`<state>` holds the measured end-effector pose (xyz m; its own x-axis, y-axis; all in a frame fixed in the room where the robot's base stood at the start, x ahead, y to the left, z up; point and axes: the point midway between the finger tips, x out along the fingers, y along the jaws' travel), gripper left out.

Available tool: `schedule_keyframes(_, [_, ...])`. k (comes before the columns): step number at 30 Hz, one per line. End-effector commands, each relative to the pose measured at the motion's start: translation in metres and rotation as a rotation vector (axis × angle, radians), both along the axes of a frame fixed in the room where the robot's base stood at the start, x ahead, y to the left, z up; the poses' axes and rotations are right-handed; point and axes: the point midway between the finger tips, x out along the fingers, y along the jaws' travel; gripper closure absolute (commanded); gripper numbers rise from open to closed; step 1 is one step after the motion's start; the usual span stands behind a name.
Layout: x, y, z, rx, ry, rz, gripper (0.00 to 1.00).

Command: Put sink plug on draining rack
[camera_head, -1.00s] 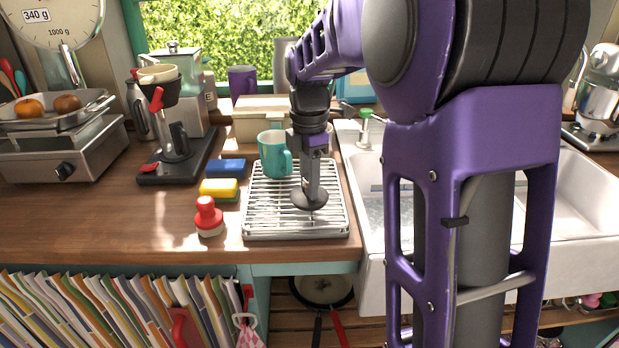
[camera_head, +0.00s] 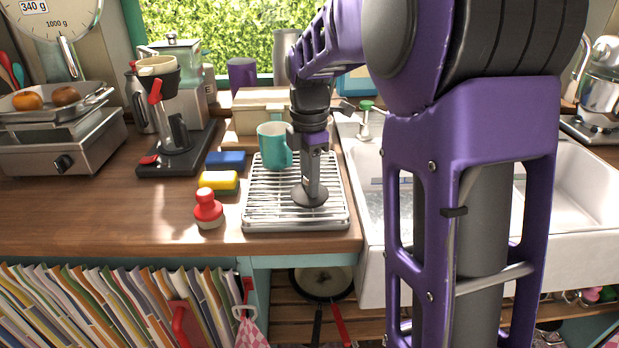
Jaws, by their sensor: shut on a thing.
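The draining rack (camera_head: 262,214) is a silver wire rack on a tray, on the wooden counter left of the sink. My gripper (camera_head: 309,183) points down over its right half, shut on the sink plug (camera_head: 310,195), a dark grey disc. The plug is at or just above the wires; I cannot tell if it touches them. The fingertips are partly hidden in the dark shape above the disc. A teal mug (camera_head: 273,146) stands at the rack's back, just left of my gripper.
A red stamp-like brush (camera_head: 208,209), a yellow sponge (camera_head: 219,181) and a blue sponge (camera_head: 226,159) lie left of the rack. The white sink (camera_head: 371,245) with a green-topped tap (camera_head: 366,118) is at right. A coffee maker (camera_head: 178,140) stands at back left. The rack's front left is clear.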

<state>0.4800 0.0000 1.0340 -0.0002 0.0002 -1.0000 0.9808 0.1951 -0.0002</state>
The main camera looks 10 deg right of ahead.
Motion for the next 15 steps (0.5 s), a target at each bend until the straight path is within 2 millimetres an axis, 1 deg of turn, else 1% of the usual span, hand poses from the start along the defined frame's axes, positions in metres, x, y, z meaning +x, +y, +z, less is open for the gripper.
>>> schedule_keyframes(14, [0.0, -0.0001, -0.0056, 0.0, 0.0, 0.0, 1.0])
schedule_keyframes(15, [0.0, -0.0001, -0.0049, 0.0, 0.0, 0.0, 0.58])
